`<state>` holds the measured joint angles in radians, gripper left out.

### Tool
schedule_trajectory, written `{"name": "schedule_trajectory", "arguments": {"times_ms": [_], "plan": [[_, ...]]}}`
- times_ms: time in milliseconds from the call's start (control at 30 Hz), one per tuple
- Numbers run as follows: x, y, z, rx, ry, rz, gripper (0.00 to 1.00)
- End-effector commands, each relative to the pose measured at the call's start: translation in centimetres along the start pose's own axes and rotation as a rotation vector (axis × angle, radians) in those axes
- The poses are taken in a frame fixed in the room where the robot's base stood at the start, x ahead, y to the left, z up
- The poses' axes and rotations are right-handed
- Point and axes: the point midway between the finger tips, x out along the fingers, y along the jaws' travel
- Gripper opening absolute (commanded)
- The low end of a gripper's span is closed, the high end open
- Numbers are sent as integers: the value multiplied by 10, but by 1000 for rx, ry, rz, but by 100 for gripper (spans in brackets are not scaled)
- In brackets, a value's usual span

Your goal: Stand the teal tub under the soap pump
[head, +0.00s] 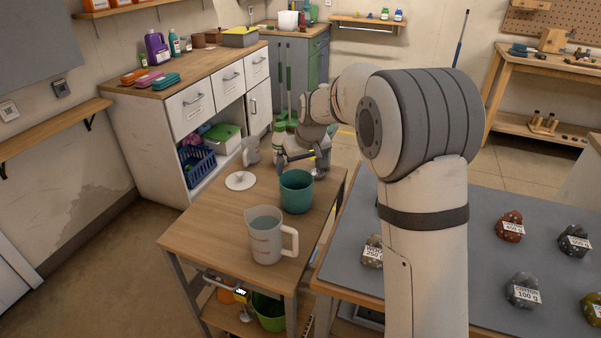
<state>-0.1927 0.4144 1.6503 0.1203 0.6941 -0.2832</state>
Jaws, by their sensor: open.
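The teal tub (297,194) stands upright on the small wooden table, near its right edge. My gripper (297,164) is just behind the tub's far rim, with its dark jaws open. I cannot tell from this view whether the jaws touch the tub; nothing is clearly held between them. I cannot make out a soap pump for certain. A small pale object beside the gripper is partly hidden by the arm and the tub.
On the same wooden table (190,232) are a clear measuring jug (264,238) in front of the tub, a white lid (240,181) to its left, and a grey-white pitcher (250,151) at the back. A grey-topped table (460,245) with several labelled lumps stands to the right.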

Motion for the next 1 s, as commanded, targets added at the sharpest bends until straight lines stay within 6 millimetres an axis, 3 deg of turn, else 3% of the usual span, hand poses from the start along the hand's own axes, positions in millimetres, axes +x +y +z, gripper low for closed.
{"name": "schedule_trajectory", "arguments": {"times_ms": [233,367,467,700,900,1000], "plan": [[-12,1,3,4,-2,1,100],[-34,5,24,32,-13,9,100],[-65,9,60,75,-34,23,100],[-133,7,181,212,-101,62,100],[-160,-6,279,314,-151,94,100],[-164,-12,313,349,-169,106,100]]}}
